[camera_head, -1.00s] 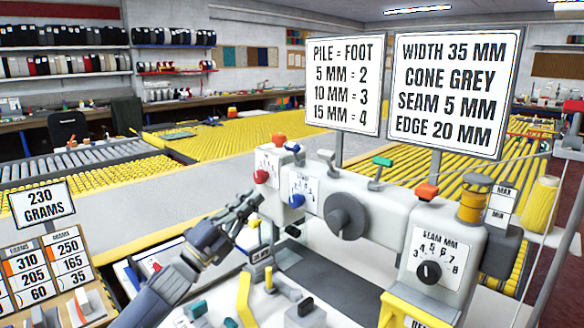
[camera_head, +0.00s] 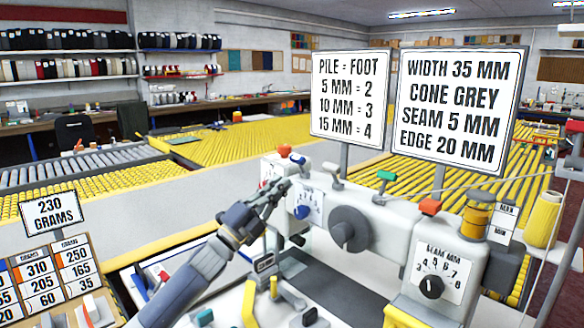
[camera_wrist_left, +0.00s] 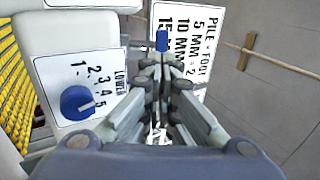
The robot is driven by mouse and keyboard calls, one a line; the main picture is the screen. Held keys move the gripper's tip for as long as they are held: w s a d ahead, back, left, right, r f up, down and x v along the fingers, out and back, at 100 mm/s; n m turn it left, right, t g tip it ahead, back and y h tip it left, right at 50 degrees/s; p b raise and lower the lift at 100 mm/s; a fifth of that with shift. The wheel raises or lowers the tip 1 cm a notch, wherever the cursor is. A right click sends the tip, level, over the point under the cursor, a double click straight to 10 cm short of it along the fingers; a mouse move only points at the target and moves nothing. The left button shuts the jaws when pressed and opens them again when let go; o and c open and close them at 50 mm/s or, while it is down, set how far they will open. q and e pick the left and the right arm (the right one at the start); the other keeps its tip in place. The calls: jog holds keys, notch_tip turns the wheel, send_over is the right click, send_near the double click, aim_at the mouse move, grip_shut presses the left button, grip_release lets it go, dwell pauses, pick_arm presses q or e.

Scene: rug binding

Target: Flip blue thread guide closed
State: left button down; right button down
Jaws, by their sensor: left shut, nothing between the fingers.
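My left gripper (camera_head: 282,187) is shut and empty, at the front of the grey machine head (camera_head: 322,225), close to the lower dial. In the left wrist view, my left gripper's closed fingertips (camera_wrist_left: 159,62) point at a small upright blue tab (camera_wrist_left: 162,41), which looks like the blue thread guide. The tab is just beyond the tips; I cannot tell whether they touch. In the head view I cannot clearly make it out. A blue knob (camera_wrist_left: 78,102) on the lower dial plate is left of the fingers. My right gripper is not in view.
A green-tipped lever (camera_head: 386,176), an orange-tipped lever (camera_head: 430,207) and a large dark handwheel (camera_head: 348,229) are on the machine. Two sign boards (camera_head: 347,97) stand behind it. A yellow thread cone (camera_head: 542,219) is at right.

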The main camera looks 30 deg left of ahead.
aim_at(301, 158)
pick_arm(q)
jog(key=shift+p+x, duration=0.75)
jog(key=shift+x, duration=2)
jog(key=shift+r+p, duration=0.3)
jog(key=shift+p, duration=0.25)
jog(key=shift+w+r+g+y+p, duration=0.2)
jog(key=shift+r+g+y+p, duration=0.15)
jog(key=shift+g+p, duration=0.6)
jog(key=w+r+p, duration=0.1)
jog(key=p, duration=0.2)
jog(key=w+d+r+g+p, duration=0.1)
jog(key=p, duration=0.3)
jog(key=shift+r, duration=0.15)
jog(key=shift+w+p, duration=0.2)
jog(key=shift+p, duration=0.15)
jog(key=shift+w+d, duration=0.1)
jog(key=shift+w, duration=0.2)
jog(key=shift+x, duration=0.85)
jog(key=shift+w+d, duration=0.1)
jog(key=shift+w, duration=0.15)
